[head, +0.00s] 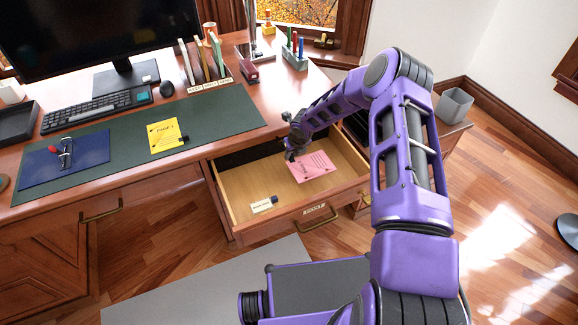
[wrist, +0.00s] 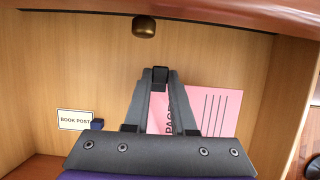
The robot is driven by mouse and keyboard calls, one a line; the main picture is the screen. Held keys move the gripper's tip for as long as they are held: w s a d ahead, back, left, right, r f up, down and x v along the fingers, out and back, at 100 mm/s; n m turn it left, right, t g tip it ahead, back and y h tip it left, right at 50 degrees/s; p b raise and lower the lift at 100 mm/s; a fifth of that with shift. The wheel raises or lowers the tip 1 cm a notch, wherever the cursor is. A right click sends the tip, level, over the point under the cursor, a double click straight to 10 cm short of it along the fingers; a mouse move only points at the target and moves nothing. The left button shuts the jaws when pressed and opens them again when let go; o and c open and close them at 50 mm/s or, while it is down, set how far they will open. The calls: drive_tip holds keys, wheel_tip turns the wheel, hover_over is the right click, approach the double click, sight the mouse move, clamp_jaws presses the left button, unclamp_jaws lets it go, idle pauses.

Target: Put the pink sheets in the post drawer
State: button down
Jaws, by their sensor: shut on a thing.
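The pink sheets (head: 312,167) are at the right side of the open drawer (head: 232,188), over its floor. In the wrist view the pink sheets (wrist: 220,108) show beside and behind the fingers, with printed lines on them. My gripper (head: 291,154) is shut on the sheets at their left edge. In the wrist view the fingertips (wrist: 160,76) meet over the drawer's wooden floor. I cannot tell whether the sheets touch the floor. A white "BOOK POST" card (wrist: 75,121) with a dark blue block lies in the drawer; it also shows in the head view (head: 261,206).
The desk top above carries a green mat (head: 215,118), a yellow sheet (head: 164,135), a blue folder (head: 80,160), a keyboard (head: 95,112) and upright files (head: 205,65). A brass handle (head: 318,220) is on the drawer front. A grey bin (head: 454,105) stands at the right.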

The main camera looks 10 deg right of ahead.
sight(292, 161)
drive_tip(key=shift+f, duration=2.8)
drive_tip(key=shift+f+b, duration=0.2)
drive_tip(key=shift+b, duration=0.25)
drive_tip(key=c, duration=0.7)
unclamp_jaws()
drive_tip(key=shift+r, duration=0.1)
drive_tip(key=shift+c, duration=0.2)
drive_tip(key=shift+r, duration=0.1)
drive_tip(key=shift+r+p, duration=0.2)
drive_tip(key=shift+p, duration=0.1)
drive_tip(key=p+v, duration=0.1)
drive_tip(key=v, duration=1)
drive_tip(key=shift+s+r, duration=0.25)
